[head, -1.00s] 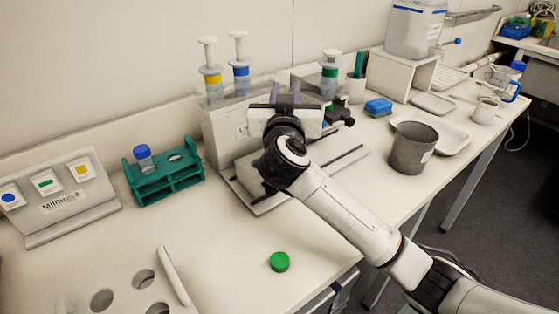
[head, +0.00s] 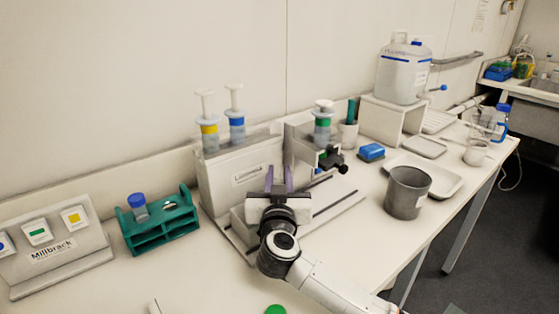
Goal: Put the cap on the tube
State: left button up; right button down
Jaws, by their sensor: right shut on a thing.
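The green cap (head: 275,309) lies on the bench at the bottom edge of the head view, partly cut off. My right gripper (head: 279,181) is in front of the white syringe stand, its two purple fingers pointing away from me. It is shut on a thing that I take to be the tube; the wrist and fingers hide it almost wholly. The gripper is well apart from the cap. A blue-capped tube (head: 138,208) stands in the green rack (head: 160,236) at left, with an empty hole beside it. My left gripper is out of view.
The syringe stand (head: 222,180) carries yellow, blue and green banded syringes. A dark clamp (head: 333,160) juts out beneath the green one (head: 322,128). A grey beaker (head: 408,193) and a white tray (head: 450,185) stand at right. Bench between rack and cap is clear.

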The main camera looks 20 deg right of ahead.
jog(key=shift+f, duration=0.2)
jog(key=c, duration=1.5)
grip_release()
jog(key=shift+f, duration=0.15)
jog(key=shift+c, duration=0.2)
